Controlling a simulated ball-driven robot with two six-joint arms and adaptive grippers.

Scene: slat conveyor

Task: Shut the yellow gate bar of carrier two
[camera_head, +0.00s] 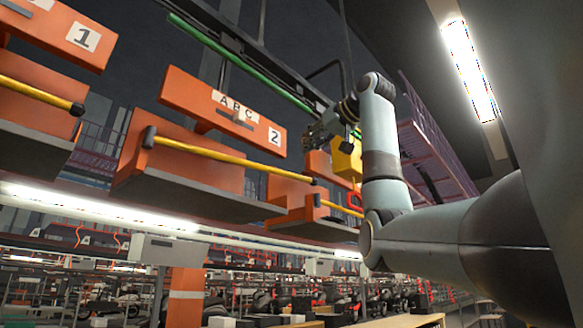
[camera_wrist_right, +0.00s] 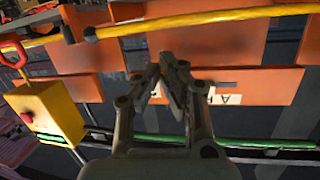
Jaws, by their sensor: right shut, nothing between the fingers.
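Carrier two (camera_head: 222,110) is an orange hanging carrier with "ABC" and "2" labels in the head view. Its yellow gate bar (camera_head: 230,158) runs across the front, from a dark knob on the left post down to the right end. I cannot tell whether that end is latched. My right gripper (camera_head: 308,143) is shut and empty, near the carrier's right end. In the right wrist view the gripper (camera_wrist_right: 168,64) is in front of orange panels. A yellow bar (camera_wrist_right: 190,19) crosses beyond its fingertips, apart from them. My left gripper is out of view.
Carrier one (camera_head: 50,38) hangs to the left with its own yellow bar (camera_head: 35,92). A yellow box with a red button (camera_wrist_right: 50,112) is beside the gripper in the wrist view. A green rail (camera_head: 240,62) runs above the carriers.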

